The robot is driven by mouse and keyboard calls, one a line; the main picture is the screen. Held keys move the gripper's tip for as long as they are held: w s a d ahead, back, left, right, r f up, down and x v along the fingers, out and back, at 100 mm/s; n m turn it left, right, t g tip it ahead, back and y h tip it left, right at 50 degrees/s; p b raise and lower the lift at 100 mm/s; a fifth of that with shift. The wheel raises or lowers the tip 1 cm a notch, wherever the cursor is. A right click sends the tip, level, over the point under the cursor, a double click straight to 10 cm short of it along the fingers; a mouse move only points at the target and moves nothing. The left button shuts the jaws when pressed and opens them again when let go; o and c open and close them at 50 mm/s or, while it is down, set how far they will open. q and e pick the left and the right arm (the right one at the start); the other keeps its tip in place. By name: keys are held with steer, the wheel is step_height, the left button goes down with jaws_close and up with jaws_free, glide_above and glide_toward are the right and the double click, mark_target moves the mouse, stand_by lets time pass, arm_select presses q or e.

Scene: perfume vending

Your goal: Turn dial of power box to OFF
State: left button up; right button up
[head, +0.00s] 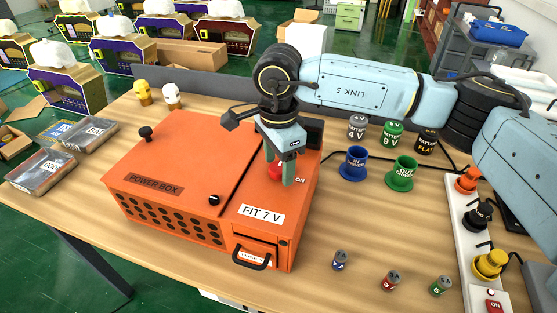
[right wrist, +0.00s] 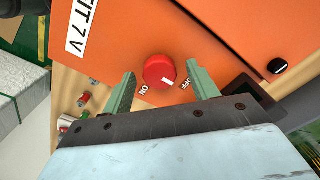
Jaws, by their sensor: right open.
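The orange power box (head: 165,150) stands on the wooden table. Its red dial (head: 273,174) is on the right part of the top, beside an ON label, and is partly hidden by my right gripper (head: 280,170). In the right wrist view the round red dial (right wrist: 158,70) lies between the two open green fingers, with visible gaps on both sides. A white mark sits on its lower right edge, between the ON label (right wrist: 143,90) and the OFF label (right wrist: 183,83), seemingly nearer OFF. My right gripper points down over the dial and holds nothing. My left gripper is not in view.
The box top carries a black knob (head: 146,132) and a small black knob (head: 214,200). Blue (head: 353,165) and green (head: 401,174) holders and several batteries stand to the right. A white power strip (head: 466,225) runs along the right.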

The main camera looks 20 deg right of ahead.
mark_target(278, 167)
step_height(278, 167, up, 13)
steer(key=shift+r, duration=0.2)
stand_by(0.3)
